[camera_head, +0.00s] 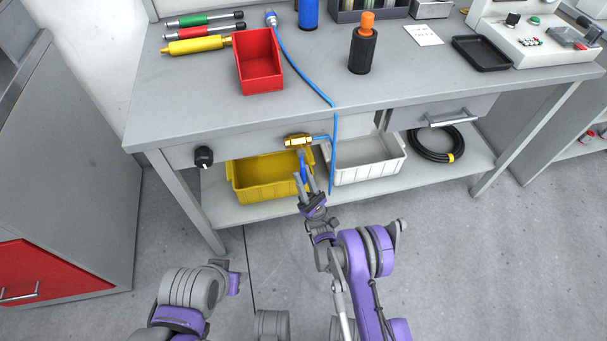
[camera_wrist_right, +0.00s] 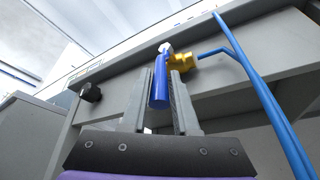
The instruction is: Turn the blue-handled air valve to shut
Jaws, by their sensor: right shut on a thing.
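The air valve has a brass body (camera_head: 298,141) on the front edge of the workbench, and its blue handle (camera_head: 303,170) hangs down from it. In the right wrist view the blue handle (camera_wrist_right: 160,82) points down from the brass body (camera_wrist_right: 183,61). My right gripper (camera_head: 306,184) is at the handle from below, with one finger on each side of it, shut on it. The fingers hide part of the handle in the head view. My left gripper (camera_head: 236,280) is low at the left, away from the valve; its fingers cannot be made out.
A blue hose (camera_head: 333,150) hangs beside the valve on the right. A black knob (camera_head: 203,157) is on the bench front at the left. Yellow (camera_head: 240,190) and white (camera_head: 370,171) bins stand on the lower shelf. A red bin (camera_head: 259,84) sits on the bench top.

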